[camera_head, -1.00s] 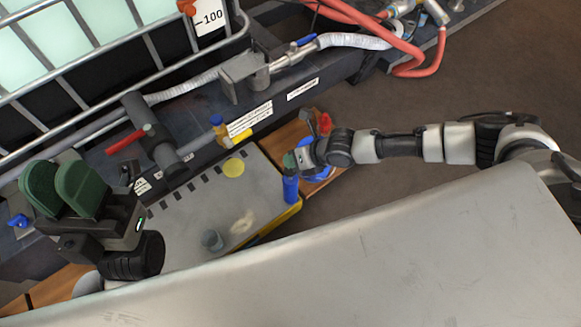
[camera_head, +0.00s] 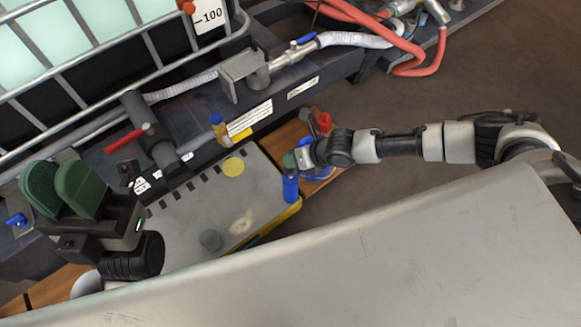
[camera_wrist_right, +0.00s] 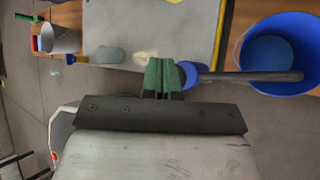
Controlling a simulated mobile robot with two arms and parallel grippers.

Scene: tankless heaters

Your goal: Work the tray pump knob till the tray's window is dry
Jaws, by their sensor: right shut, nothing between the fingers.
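The grey tray (camera_head: 185,222) lies at the centre left of the head view, with a yellow disc and a pale patch on top. I cannot tell which mark is its window. An upright blue cylinder (camera_head: 290,188), apparently the pump knob, stands at the tray's right edge; its blue top (camera_wrist_right: 188,72) shows in the right wrist view. My right gripper (camera_wrist_right: 160,76) is shut and empty, its green fingers close beside the blue top; contact is unclear. In the head view, the right gripper (camera_head: 294,160) is just above the cylinder. My left gripper (camera_head: 62,188) is raised at the left, fingers apart and empty.
A blue bucket (camera_wrist_right: 282,54) stands right of the pump, with a dark bar reaching over it. A grey cup-like piece (camera_head: 210,240) is on the tray. A red-handled valve (camera_head: 125,141) and pipes lie behind. A large pale surface (camera_head: 350,265) fills the foreground.

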